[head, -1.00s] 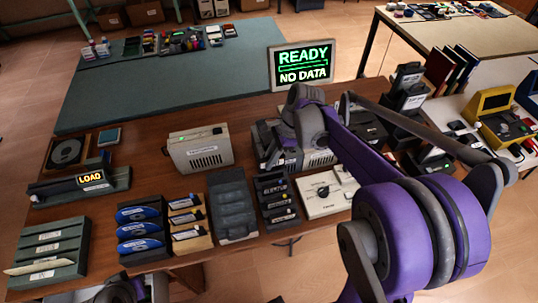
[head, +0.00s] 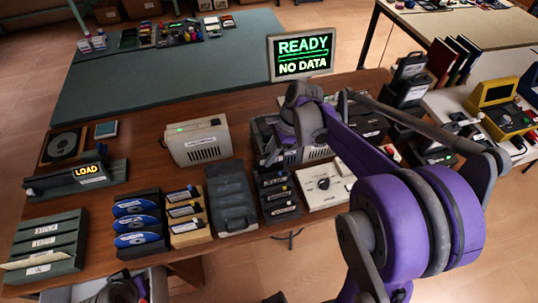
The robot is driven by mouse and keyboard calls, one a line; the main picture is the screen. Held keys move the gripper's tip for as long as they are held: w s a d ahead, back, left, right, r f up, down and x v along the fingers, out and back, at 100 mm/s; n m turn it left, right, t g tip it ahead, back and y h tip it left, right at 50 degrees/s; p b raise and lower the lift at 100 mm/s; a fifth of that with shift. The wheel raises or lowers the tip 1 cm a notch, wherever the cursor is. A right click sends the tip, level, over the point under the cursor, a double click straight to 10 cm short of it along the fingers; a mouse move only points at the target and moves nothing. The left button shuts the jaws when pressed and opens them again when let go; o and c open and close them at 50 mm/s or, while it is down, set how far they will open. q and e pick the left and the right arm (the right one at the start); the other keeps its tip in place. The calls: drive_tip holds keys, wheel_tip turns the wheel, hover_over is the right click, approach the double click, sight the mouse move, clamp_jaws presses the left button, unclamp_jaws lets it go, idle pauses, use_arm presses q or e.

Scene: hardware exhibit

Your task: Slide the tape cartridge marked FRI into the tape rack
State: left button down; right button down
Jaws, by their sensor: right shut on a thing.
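A black slotted rack (head: 263,181) stands near the front edge of the brown table and holds several dark cartridges with pale labels; I take it as the tape rack. My right gripper (head: 278,153) is just behind it, in front of a grey machine. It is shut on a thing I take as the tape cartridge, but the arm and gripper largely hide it. No FRI mark can be read.
A dark grey case (head: 231,196) and a beige rack (head: 188,218) stand left of the black rack. A white panel with a knob (head: 324,183) is close on its right. A beige box (head: 198,143) stands behind. The monitor (head: 300,54) reads READY, NO DATA.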

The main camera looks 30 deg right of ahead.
use_arm(q)
drive_tip(key=shift+s+f+b, duration=0.2)
drive_tip(key=shift+f+b, duration=0.25)
drive_tip(key=shift+f, duration=0.15)
use_arm(e)
drive_tip(key=shift+f, duration=0.55)
idle(0.8)
